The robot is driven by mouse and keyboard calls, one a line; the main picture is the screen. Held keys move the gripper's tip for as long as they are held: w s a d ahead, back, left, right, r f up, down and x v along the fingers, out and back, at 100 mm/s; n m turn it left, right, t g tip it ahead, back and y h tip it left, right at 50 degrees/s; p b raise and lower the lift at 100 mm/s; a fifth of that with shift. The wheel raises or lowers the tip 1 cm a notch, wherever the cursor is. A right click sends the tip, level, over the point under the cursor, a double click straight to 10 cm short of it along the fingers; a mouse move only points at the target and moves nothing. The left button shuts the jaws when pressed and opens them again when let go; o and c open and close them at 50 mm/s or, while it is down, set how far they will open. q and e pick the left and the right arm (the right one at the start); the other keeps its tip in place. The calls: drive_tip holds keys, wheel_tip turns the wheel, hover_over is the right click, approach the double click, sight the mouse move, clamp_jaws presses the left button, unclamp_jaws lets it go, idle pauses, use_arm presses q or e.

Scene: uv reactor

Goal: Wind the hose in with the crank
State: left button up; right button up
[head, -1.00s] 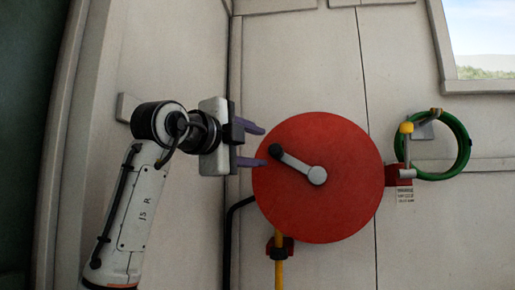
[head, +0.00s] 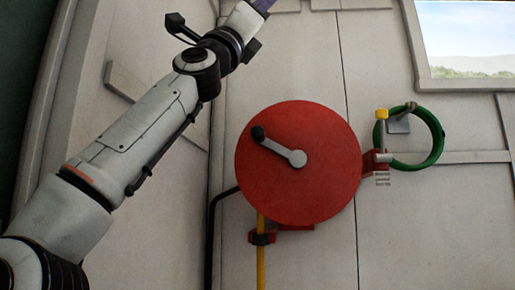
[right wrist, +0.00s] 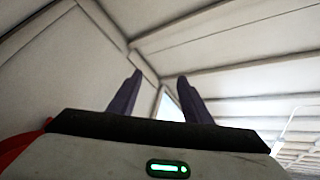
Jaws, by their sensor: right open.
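The red hose reel (head: 325,150) is a large round disc on the wall in the head view. Its grey crank (head: 280,148) points up and left from the hub to a black knob (head: 257,132). The green hose (head: 438,145) hangs in a loop right of the reel. My right gripper (head: 262,4) is above the reel at the top edge of the head view, apart from the crank and mostly cut off. In the right wrist view the right gripper (right wrist: 160,76) is open and empty, its purple fingers pointing toward the ceiling. My left gripper does not show.
A yellow-topped fitting (head: 382,115) stands between reel and hose loop. A yellow pipe (head: 261,270) runs down below the reel and a black pipe (head: 211,230) bends down at its left. A window (head: 465,40) is at upper right. The space before the reel is clear.

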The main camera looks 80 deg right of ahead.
drive_tip(key=s+d+f+m+g+y+b, duration=0.1)
drive_tip(key=s+d+f+m+g+y, duration=0.1)
drive_tip(key=s+f+m+y, duration=0.25)
drive_tip(key=n+t+y+b, duration=0.4)
drive_tip(key=t, duration=1.4)
approach(259, 141)
drive_tip(key=r, duration=0.1)
drive_tip(key=shift+h, duration=0.25)
drive_tip(key=d, duration=0.2)
drive_tip(key=d+p, duration=0.1)
drive_tip(key=d, duration=0.2)
drive_tip(key=w+d, duration=0.1)
drive_tip(key=d, duration=0.2)
drive_tip(key=shift+w+d+r+p, duration=0.1)
drive_tip(key=shift+d+r+p, duration=0.05)
drive_tip(key=shift+r+p, duration=0.15)
drive_tip(key=shift+d+f, duration=0.1)
drive_tip(key=shift+d, duration=0.45)
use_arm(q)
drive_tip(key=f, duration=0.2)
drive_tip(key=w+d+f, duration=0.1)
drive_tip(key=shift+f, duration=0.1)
use_arm(e)
drive_tip(key=shift+w, duration=0.1)
